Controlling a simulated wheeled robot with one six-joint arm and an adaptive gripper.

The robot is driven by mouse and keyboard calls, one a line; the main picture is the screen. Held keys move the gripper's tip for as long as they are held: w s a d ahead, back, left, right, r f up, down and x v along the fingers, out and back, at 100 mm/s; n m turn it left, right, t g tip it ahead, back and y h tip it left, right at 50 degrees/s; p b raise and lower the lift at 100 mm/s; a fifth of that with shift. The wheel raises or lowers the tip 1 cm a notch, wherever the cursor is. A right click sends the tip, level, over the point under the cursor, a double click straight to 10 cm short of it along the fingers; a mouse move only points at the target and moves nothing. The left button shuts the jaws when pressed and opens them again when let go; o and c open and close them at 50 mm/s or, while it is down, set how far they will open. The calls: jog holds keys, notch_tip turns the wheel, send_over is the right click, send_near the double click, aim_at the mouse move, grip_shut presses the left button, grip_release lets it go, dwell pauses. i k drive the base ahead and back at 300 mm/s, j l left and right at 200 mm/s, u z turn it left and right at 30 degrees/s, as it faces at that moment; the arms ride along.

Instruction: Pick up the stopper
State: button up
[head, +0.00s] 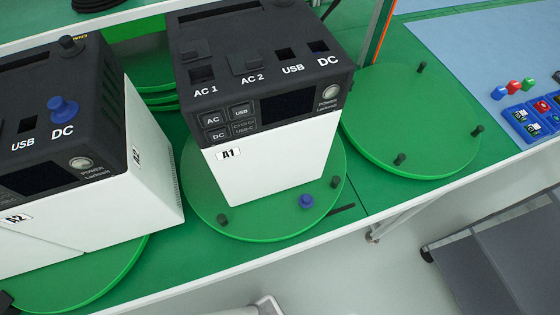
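A small blue stopper (305,201) rests on the green turntable (255,223), in front of the white and black unit marked A1 (270,165), close to the turntable's front right rim. A second blue stopper (62,108) sits upright on the black top of the unit marked A2 (150,165), by its DC label. On A1, the DC socket (318,47) looks uncovered, and the USB socket (286,54) is open. My gripper is not seen; a dark piece at the lower left edge is too cut off to identify.
Dark pegs stand near the turntable rim, one right of the stopper (336,181) and one at left (222,219). An empty turntable (410,115) lies to the right. The table's white front edge (400,193) is close. A blue tray of small parts (533,117) is at far right.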

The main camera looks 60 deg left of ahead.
aim_at(306, 201)
jog(key=k+u, duration=0.1)
jog(key=u, duration=0.25)
jog(key=l+u, duration=0.1)
jog(key=u, duration=0.3)
jog(key=k+u, duration=0.15)
jog(key=u, duration=0.2)
